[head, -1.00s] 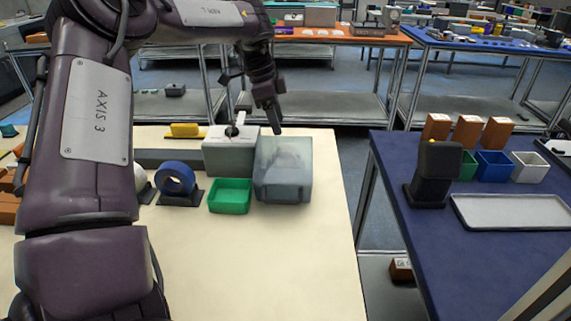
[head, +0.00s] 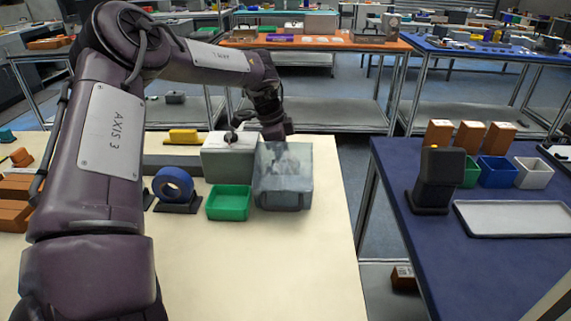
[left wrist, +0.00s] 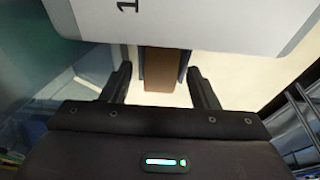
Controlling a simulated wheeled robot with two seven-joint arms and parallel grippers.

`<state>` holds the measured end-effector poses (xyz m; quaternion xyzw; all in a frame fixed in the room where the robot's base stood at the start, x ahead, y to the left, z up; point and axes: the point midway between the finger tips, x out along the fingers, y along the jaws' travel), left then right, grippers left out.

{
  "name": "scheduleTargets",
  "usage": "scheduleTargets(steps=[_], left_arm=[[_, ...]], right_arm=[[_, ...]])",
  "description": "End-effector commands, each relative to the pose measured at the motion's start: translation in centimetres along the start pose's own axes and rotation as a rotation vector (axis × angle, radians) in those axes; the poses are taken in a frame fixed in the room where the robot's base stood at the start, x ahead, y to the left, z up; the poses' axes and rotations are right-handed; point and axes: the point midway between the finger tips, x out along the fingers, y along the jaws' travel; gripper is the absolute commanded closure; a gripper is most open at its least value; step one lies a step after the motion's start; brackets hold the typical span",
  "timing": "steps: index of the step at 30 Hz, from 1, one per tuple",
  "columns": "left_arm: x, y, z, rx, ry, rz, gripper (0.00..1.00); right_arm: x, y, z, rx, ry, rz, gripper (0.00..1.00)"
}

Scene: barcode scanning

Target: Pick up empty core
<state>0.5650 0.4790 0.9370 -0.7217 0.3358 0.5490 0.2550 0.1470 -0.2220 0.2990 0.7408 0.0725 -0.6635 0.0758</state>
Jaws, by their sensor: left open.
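A brown piece (left wrist: 165,70), which looks like the empty core, shows in the left wrist view between grey side walls. Its upper end is hidden by a pale grey body marked with a "1" (left wrist: 180,15). My left gripper (left wrist: 165,90) is open, with one dark finger on each side of the brown piece and a gap on both sides. In the head view my left gripper (head: 278,128) is behind the translucent grey box (head: 283,180), beside the grey machine with a white top (head: 230,158). The core cannot be made out there. My right gripper is not in view.
On the cream table (head: 270,270) are a green tray (head: 228,203), a blue tape roll on a stand (head: 173,186) and a yellow item (head: 182,136). A blue table (head: 420,270) with a dark scanner (head: 438,175) and bins stands right, across a gap. The front of the cream table is clear.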

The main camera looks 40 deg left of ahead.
Motion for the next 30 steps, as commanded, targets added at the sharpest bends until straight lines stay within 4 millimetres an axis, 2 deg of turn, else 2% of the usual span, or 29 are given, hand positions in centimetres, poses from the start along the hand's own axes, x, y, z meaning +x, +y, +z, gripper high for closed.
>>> scheduleTargets(steps=[2, 13, 23, 26, 30], left_arm=[[0.0, 0.0, 0.0, 0.000, 0.000, 0.000, 0.45], [-0.1, 0.0, 0.0, 0.000, 0.000, 0.000, 0.93], [-0.5, -0.1, -0.1, 0.001, 0.001, -0.002, 0.93], [-1.2, -0.1, -0.4, 0.002, 0.002, -0.003, 0.93], [-3.2, -0.1, -0.9, 0.002, 0.002, -0.005, 0.93]], right_arm=[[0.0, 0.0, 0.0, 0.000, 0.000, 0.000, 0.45], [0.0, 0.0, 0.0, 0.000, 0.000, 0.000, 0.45], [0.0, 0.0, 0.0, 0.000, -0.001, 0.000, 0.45], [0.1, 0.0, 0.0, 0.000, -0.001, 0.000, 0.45], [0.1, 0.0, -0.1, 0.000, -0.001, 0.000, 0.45]])
